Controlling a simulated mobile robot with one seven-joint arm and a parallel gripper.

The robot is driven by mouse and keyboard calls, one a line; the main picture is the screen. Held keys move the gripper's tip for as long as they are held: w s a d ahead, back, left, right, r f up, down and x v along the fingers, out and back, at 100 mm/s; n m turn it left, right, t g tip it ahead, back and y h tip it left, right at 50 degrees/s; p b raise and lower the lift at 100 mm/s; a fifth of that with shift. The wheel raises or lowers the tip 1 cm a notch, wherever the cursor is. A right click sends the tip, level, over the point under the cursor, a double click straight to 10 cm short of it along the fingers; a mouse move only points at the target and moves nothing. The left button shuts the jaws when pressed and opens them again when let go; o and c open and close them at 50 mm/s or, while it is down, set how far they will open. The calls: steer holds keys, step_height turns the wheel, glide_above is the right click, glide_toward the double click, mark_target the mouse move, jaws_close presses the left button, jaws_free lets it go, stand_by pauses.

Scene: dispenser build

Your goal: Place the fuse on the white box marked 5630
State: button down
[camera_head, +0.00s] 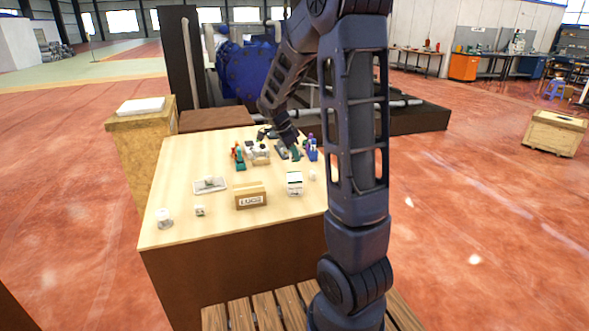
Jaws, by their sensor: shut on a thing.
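My gripper (290,143) is above the back right of the pale wooden table, among small dark and green parts. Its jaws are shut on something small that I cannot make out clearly. A white box (294,186) with dark print stands on the right side of the table, nearer than the gripper and apart from it. Its marking is too small to read, so I cannot tell whether it says 5630. I cannot pick out the fuse for certain.
On the table (185,160) are a tan box marked LUCE (250,199), a white tray (197,190), a small white cube (200,211), a white spool (164,219), a red and green item (239,157) and a blue item (312,152). The front edge is clear.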

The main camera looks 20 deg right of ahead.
mark_target(292, 162)
steer(key=shift+f, duration=3.05)
steer(key=shift+f, duration=0.15)
steer(key=c, duration=1.3)
jaws_free()
steer(key=shift+c, duration=0.2)
steer(key=v, duration=1.2)
steer(key=s+r+n+t+y, duration=0.2)
steer(key=s+r+n, duration=0.1)
steer(key=s+n, duration=0.6)
steer(key=s+d+r+n+t+y, duration=0.1)
steer(key=s+r+n, duration=0.3)
steer(key=s+n, duration=0.5)
steer(key=shift+s+d+t+y, duration=0.25)
steer(key=shift+s+t+y, duration=0.5)
steer(key=shift+s, duration=3.8)
